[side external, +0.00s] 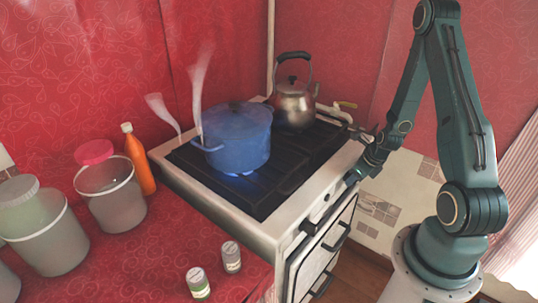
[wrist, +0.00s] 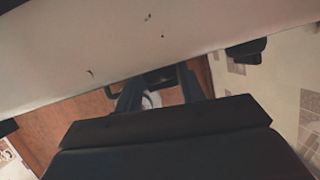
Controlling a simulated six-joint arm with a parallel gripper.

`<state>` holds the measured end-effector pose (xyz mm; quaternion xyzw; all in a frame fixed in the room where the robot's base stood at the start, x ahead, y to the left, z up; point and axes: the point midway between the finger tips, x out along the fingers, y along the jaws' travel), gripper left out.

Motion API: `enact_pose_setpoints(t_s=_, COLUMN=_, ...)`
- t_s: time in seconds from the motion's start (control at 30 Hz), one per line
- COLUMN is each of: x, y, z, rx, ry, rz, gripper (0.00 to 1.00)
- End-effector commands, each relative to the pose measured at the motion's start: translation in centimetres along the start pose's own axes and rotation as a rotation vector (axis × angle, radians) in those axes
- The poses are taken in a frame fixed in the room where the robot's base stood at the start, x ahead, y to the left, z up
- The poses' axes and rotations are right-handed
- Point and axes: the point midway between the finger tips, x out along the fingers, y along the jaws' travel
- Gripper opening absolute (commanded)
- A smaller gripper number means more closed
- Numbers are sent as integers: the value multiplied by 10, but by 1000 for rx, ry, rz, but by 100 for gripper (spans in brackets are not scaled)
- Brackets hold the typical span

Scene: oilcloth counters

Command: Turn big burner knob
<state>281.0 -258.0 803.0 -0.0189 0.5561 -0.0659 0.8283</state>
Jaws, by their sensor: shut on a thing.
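The white stove (side external: 220,215) stands against the red wall, with its front panel facing my arm. My gripper (side external: 353,180) reaches down to the front edge of the stove. In the wrist view my gripper (wrist: 158,90) has its two dark fingers closed around a dark knob-like piece under the stove's pale edge (wrist: 120,50). The fingers hide most of this piece, and I cannot tell how far it is turned. Another dark knob (wrist: 245,50) sticks out to the right, clear of the fingers.
A blue pot (side external: 238,138) stands over a lit blue flame (side external: 240,175), with steam rising. A metal kettle (side external: 293,103) is at the back. Jars, an orange bottle (side external: 140,162) and two small shakers (side external: 231,256) stand on the red counter. An oven handle (side external: 335,238) is below the panel.

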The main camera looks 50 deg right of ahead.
Motion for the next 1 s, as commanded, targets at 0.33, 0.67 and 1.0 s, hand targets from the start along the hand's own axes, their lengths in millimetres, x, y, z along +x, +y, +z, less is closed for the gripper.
enact_pose_setpoints(t_s=0.33, x=1, y=5, z=-2, rx=-37, ry=-4, rz=-96, gripper=16)
enact_pose_setpoints(t_s=0.67, x=3, y=8, z=-4, rx=-94, ry=-11, rz=-237, gripper=16)
enact_pose_setpoints(t_s=1.0, x=3, y=8, z=-6, rx=-136, ry=-19, rz=-341, gripper=16)
